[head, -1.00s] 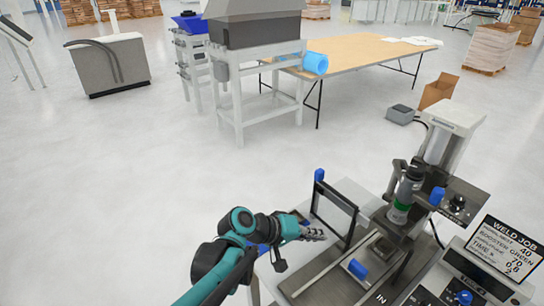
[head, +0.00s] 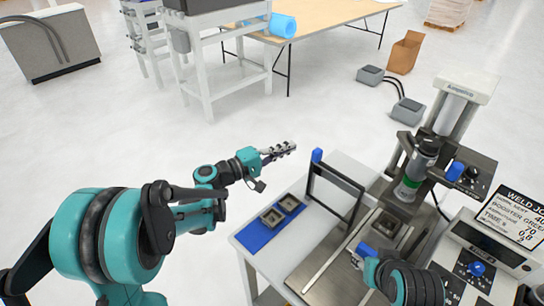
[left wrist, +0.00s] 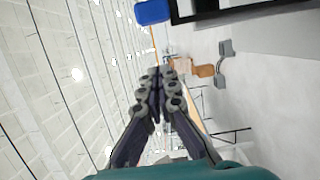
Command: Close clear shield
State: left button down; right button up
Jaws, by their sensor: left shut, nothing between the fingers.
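The clear shield (head: 334,171) is a dark upright frame with a see-through middle, standing open on the work table with a blue knob (head: 317,155) at its top left corner. In the left wrist view the blue knob (left wrist: 153,12) and part of the dark frame (left wrist: 205,14) show at the top. My left gripper (head: 288,148) is shut and empty, in the air left of the knob and apart from it. My right gripper (head: 358,256) is low at the front of the fixture, beside a blue block; its fingers are too hidden to tell their state.
A control box with a screen (head: 490,245) is at right. Open floor lies left of the table.

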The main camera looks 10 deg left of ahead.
pick_arm(q)
jog(key=shift+s+d+b, duration=0.2)
jog(key=shift+d, duration=0.6)
jog(key=shift+s+d+b, duration=0.2)
jog(key=shift+d+b, duration=0.05)
jog(key=shift+d, duration=0.5)
jog(key=shift+s+d+b, duration=0.2)
jog(key=shift+d, duration=0.6)
jog(key=s+d, duration=1)
jog(key=d, duration=0.4)
jog(key=shift+s+d+p, duration=0.35)
jog(key=shift+s, duration=0.05)
jog(key=shift+w, duration=0.1)
